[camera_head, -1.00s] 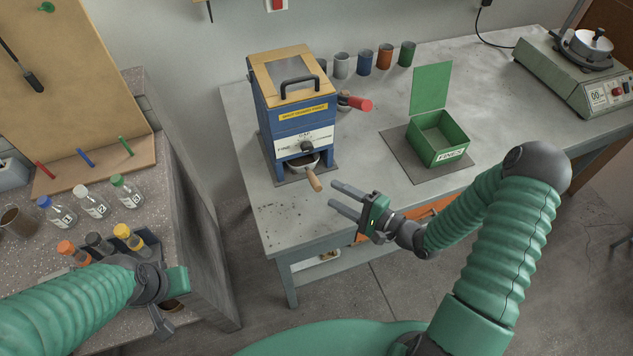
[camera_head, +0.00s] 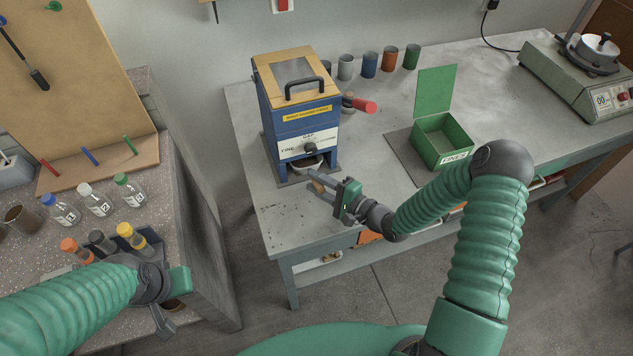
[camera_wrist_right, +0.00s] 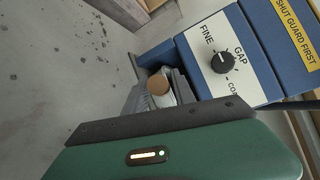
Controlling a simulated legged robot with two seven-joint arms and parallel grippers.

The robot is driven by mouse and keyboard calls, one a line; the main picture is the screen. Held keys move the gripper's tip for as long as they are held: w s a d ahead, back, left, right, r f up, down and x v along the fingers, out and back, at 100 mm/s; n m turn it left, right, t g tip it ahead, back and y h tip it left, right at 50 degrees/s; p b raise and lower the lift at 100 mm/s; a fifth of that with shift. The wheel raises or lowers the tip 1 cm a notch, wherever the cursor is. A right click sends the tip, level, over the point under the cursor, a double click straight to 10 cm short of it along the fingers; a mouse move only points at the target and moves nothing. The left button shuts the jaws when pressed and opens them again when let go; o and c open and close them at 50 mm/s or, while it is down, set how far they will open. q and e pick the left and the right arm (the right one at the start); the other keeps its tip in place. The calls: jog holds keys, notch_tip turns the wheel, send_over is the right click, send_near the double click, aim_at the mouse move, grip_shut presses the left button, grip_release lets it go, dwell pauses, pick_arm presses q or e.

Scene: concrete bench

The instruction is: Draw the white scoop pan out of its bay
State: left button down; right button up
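The white scoop pan (camera_head: 302,164) sits in the low front bay of the blue mill (camera_head: 300,115). Its wooden handle (camera_head: 318,186) sticks out toward the front. My right gripper (camera_head: 315,184) is at the handle, with its fingers apart. In the right wrist view the handle's round brown end (camera_wrist_right: 158,84) shows between the two fingers (camera_wrist_right: 162,92). I cannot see clear contact with either finger. Most of the pan is hidden by the bay and the fingers. My left gripper (camera_head: 166,318) hangs over the left bench's front edge, and its finger opening is unclear.
A black dial (camera_head: 310,148) is just above the bay. A red-handled part (camera_head: 360,104) sticks out of the mill's right side. An open green box (camera_head: 441,140) stands to the right.

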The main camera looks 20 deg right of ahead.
jog(key=shift+d, duration=0.25)
grip_shut()
jog(key=shift+s+a+f, duration=0.1)
dwell(0.8)
